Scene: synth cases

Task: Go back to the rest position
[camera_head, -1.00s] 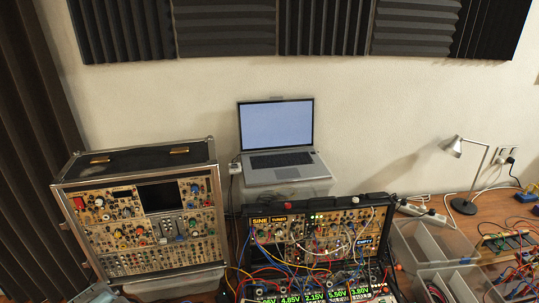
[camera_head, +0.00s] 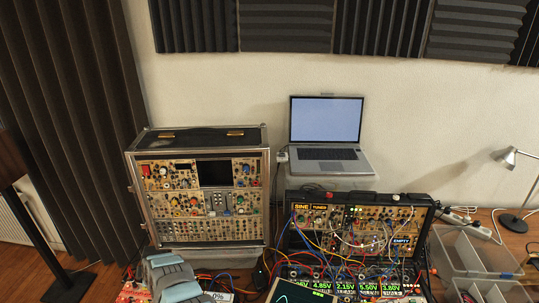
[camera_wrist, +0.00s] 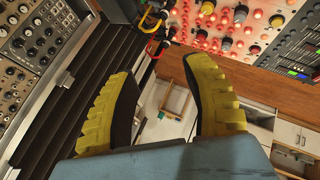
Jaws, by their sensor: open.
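My gripper (camera_wrist: 162,78) shows in the wrist view with its two yellow ribbed fingers spread apart. Nothing is between the fingers. Past the fingertips are a red-lit panel (camera_wrist: 235,25) with knobs and some coloured cables (camera_wrist: 155,22); the fingers touch neither as far as I can see. In the head view a grey-blue part of my arm shows at the lower left, in front of the synth cases. The fingers cannot be made out there.
A tall synth case (camera_head: 200,200) stands left of a lower patched case (camera_head: 360,222) with many loose cables. A laptop (camera_head: 325,120) sits behind them. Clear bins (camera_head: 470,250) and a desk lamp (camera_head: 508,160) are at the right. A dark stand (camera_head: 30,215) is at the far left.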

